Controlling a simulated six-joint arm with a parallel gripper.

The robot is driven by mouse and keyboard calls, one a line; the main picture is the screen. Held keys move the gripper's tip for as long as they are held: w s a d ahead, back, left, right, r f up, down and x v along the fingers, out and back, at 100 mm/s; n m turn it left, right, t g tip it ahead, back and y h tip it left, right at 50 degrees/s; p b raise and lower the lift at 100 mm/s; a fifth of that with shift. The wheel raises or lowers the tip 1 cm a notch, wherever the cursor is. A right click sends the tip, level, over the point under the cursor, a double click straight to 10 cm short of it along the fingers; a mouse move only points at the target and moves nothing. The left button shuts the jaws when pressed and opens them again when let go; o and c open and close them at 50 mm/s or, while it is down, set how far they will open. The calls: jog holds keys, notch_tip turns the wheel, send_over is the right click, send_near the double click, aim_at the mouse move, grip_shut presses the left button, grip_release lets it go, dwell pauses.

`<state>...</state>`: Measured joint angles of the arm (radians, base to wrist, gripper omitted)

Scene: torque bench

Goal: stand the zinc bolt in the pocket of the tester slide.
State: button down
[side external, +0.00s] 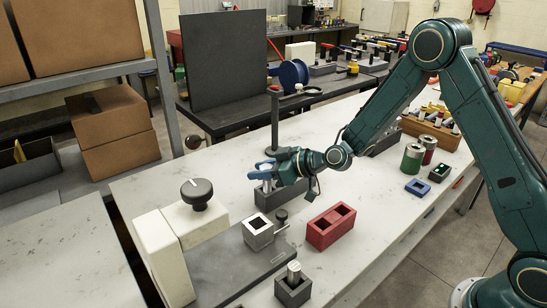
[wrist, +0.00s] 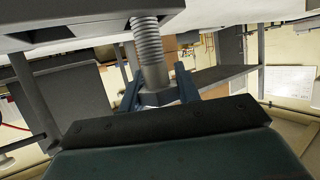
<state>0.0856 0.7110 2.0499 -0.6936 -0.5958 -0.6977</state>
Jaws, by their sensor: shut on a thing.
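My gripper (side external: 262,170) reaches to the left, its blue fingers low over a dark grey block (side external: 284,193). In the wrist view its fingers (wrist: 158,95) are shut on the head of the silver-grey zinc bolt (wrist: 150,55). The threaded shank points at a dark block at the top edge of that upside-down view; I cannot tell whether its tip is inside it. The tester (side external: 165,240) is white with a black knob. A pale square block with a dark pocket, apparently the tester slide (side external: 258,238), sits on its grey base.
A red two-pocket block (side external: 322,234) stands right of the slide. A dark block (side external: 293,294) holding a metal cylinder (side external: 293,270) is at the front. A dark post (side external: 275,120) rises just behind my gripper. Blue block (side external: 418,187) and cans (side external: 411,160) stand further right.

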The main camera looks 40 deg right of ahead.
jog(key=shift+r, duration=0.65)
jog(key=shift+r, duration=0.35)
jog(key=shift+r, duration=1.35)
jog(key=shift+r, duration=0.4)
jog(key=shift+r, duration=0.3)
jog(key=shift+a, duration=0.1)
jog(key=s+a+r+n+g+y, duration=0.5)
jog(key=s+a+n, duration=0.1)
jog(key=s+a, duration=0.4)
jog(key=shift+s+a+r, duration=0.25)
jog(key=shift+a+r, duration=0.1)
jog(key=shift+a, duration=0.1)
jog(key=shift+f, duration=0.25)
